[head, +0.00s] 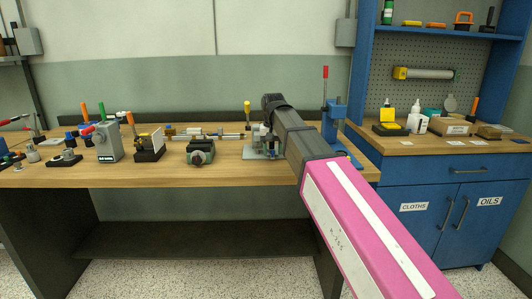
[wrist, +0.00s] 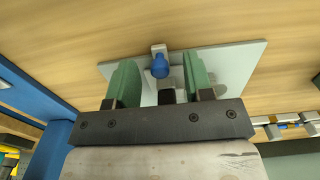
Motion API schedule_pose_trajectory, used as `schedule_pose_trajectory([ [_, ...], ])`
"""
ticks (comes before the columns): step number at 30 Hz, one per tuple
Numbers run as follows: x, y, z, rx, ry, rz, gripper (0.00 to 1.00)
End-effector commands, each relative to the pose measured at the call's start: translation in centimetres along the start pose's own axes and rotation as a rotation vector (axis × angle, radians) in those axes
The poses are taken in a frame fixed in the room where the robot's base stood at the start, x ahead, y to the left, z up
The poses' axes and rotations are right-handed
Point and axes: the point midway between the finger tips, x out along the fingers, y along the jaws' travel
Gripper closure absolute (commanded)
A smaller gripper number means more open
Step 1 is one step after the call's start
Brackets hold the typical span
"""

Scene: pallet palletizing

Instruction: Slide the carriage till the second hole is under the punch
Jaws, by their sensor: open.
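A pale grey plate (wrist: 235,62) with a small fixture lies on the wooden bench in the wrist view. A blue knob (wrist: 160,66) on a light block stands out from it, between and beyond my green fingers. The plate also shows in the head view (head: 255,154), partly behind my arm. My gripper (wrist: 160,78) is open over the plate, with nothing visibly held. I cannot make out the carriage's holes or a punch tip; my gripper and arm cover part of the fixture. I cannot tell whether the fingers touch the knob.
A blue press-like stand (head: 335,120) with a red-tipped lever is just right of my arm. A small vise (head: 201,152), a grey switch box (head: 107,142) and several tools stand to the left. A blue cabinet (head: 450,195) adjoins at right. The front bench strip is clear.

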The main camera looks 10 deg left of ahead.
Motion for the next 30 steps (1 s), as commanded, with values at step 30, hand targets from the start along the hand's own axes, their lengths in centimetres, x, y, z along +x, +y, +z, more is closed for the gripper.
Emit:
schedule_pose_trajectory([
  [30, -3.9, 0.0, 0.0, 0.0, -0.001, 0.0, 0.53],
])
